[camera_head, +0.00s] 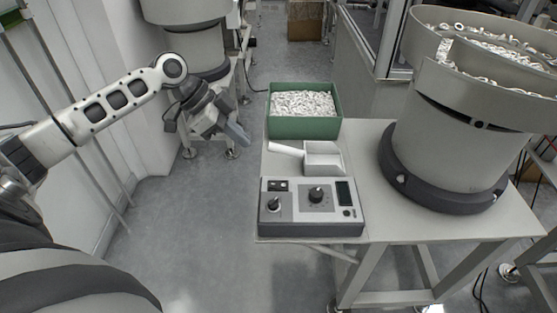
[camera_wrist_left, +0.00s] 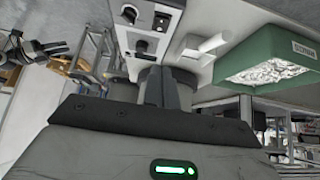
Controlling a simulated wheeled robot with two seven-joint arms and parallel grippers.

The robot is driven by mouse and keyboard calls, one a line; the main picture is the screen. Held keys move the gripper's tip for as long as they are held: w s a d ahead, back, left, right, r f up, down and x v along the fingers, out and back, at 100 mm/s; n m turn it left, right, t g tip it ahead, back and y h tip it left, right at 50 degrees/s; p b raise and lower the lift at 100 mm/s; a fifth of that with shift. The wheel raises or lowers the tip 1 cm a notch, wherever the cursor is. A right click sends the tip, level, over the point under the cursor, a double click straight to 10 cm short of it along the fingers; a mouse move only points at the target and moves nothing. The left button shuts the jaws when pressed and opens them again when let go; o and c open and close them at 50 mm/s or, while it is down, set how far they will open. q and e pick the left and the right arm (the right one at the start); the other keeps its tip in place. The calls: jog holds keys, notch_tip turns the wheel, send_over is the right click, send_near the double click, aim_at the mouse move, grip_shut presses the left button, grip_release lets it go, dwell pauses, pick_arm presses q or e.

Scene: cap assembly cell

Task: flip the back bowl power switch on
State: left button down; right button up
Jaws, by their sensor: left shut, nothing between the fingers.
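A grey control box (camera_head: 335,217) lies on the near end of the table, with a small dark rocker switch (camera_head: 277,185) at its upper left, a toggle or knob (camera_head: 273,204) below it and a round dial (camera_head: 316,195). I cannot tell the switch's position or which bowl it serves. The box also shows in the left wrist view (camera_wrist_left: 172,20), beyond my fingers. My left gripper (camera_head: 241,135) is shut and empty, left of the green bin and apart from the box. A dark gripper shape (camera_wrist_left: 38,48) at the wrist view's left edge looks like my right one; its jaw state is unclear.
A green bin (camera_head: 305,126) of white parts stands behind the box, with a white scoop (camera_head: 323,158) between them. A large bowl feeder (camera_head: 445,150) stands at the table's right. Another feeder (camera_head: 190,12) stands at the back left. Open floor lies left of the table.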

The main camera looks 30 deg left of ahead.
pick_arm(q)
jog(key=p, duration=0.1)
send_over(277, 184)
jog(key=s+a, duration=0.1)
jog(key=a, duration=0.1)
jog(key=f, duration=0.7)
jog(key=shift+s+f, duration=0.1)
jog(key=shift+s, duration=0.1)
notch_tip(277, 184, down, 4)
jog(key=shift+r, duration=0.2)
jog(key=shift+a+f, duration=0.1)
jog(key=shift+f, duration=0.4)
pick_arm(e)
jog(key=shift+s+r, duration=0.1)
jog(key=shift+s, duration=0.65)
